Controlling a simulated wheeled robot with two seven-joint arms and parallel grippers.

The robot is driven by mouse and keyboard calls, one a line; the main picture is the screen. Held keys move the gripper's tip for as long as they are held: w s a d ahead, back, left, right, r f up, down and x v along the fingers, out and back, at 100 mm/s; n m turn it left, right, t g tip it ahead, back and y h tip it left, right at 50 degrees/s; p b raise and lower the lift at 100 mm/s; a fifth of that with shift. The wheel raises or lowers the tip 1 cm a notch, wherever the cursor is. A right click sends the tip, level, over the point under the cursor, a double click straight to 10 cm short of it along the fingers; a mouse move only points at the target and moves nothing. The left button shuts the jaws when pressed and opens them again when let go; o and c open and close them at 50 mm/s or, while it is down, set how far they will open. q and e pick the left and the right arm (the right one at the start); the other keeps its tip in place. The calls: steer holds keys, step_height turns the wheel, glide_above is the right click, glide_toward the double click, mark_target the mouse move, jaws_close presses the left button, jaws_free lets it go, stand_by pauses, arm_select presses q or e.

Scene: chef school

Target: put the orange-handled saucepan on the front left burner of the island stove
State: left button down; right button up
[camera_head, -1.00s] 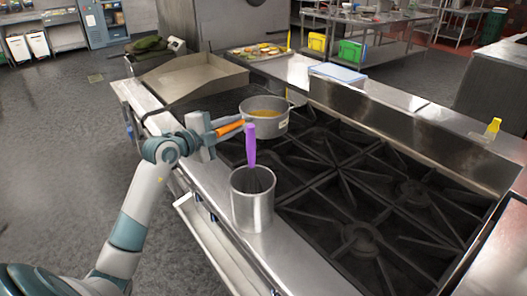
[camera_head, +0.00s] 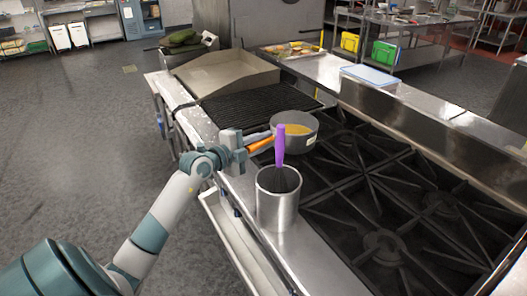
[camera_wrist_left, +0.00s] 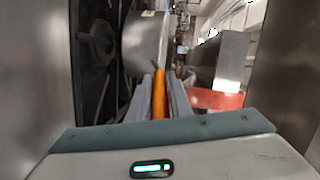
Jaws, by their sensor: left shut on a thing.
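The orange-handled saucepan (camera_head: 304,139) is a grey metal pan with yellow-orange contents. It is upright over the near left part of the island stove (camera_head: 372,192), beside the ribbed grill. I cannot tell whether its base touches the grate. My left gripper (camera_head: 249,145) is shut on its orange handle (camera_head: 263,144), left of the pan. The left wrist view shows the handle (camera_wrist_left: 160,100) between the fingers (camera_wrist_left: 159,98), with the pan's side (camera_wrist_left: 145,42) beyond. The burner under the pan is mostly hidden. My right gripper is out of view.
A metal canister (camera_head: 278,207) with a purple-handled utensil (camera_head: 280,142) stands on the steel front ledge, close to the pan and handle. The grill (camera_head: 255,103) lies behind the pan. Burners to the right are bare. A raised steel ledge (camera_head: 430,125) runs along the back.

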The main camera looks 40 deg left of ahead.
arm_select(q)
steer(key=shift+f, duration=1.65)
steer(key=c, duration=1.6)
jaws_free()
steer(key=shift+f, duration=0.3)
steer(key=shift+s, duration=0.1)
steer(key=shift+r, duration=0.1)
steer(key=b+v, duration=0.2)
steer(key=v, duration=1)
steer(key=shift+r, duration=0.1)
